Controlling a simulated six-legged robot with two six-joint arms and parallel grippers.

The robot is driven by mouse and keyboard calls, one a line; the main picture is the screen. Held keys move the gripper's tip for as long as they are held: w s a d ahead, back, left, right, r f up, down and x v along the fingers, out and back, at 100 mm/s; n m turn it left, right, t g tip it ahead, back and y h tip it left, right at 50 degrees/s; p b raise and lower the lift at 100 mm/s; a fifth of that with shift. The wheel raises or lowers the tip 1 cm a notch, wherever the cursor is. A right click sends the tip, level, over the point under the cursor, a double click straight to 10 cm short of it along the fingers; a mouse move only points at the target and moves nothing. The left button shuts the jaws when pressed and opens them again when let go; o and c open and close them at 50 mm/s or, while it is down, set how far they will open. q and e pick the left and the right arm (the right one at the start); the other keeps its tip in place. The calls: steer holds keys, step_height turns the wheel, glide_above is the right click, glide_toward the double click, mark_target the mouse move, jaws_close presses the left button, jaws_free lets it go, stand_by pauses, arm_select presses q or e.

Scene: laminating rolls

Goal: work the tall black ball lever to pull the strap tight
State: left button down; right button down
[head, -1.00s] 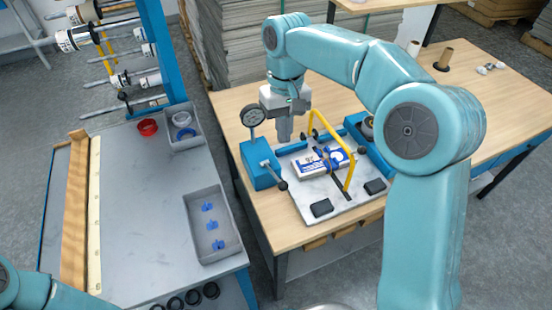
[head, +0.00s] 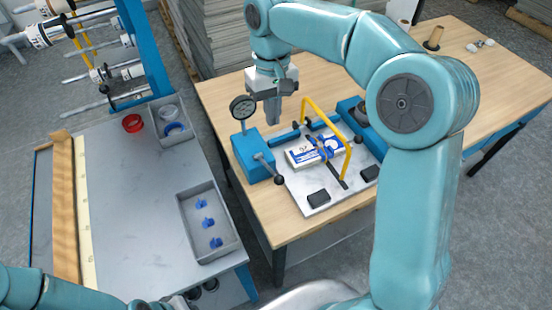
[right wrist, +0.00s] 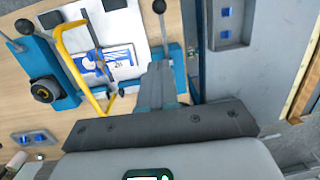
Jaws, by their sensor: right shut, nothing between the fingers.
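A ball lever with a black knob (head: 279,180) leans out from the blue block (head: 252,158) at the left of the strap fixture. It also shows in the right wrist view (right wrist: 159,7). Another black-ball lever (right wrist: 24,27) stands at the left there. I cannot tell which is the taller. My right gripper (head: 272,112) is shut and empty, pointing down behind the block, apart from the knob. My left gripper is out of view.
The grey bench (head: 130,200) at left holds trays of blue clips and rings. The wooden table (head: 225,95) has bare room behind the fixture.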

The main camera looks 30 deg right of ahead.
glide_above(268, 167)
steer(key=d, duration=0.1)
step_height(268, 167, down, 8)
steer(key=f, duration=0.1)
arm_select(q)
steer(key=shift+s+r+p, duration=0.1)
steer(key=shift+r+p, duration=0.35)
arm_select(e)
steer(key=s+f, duration=0.1)
steer(key=s, duration=0.1)
steer(key=s+f, duration=0.1)
steer(key=shift+s+a+f, duration=0.3)
steer(key=shift+s+f, duration=0.05)
steer(key=shift+s, duration=0.05)
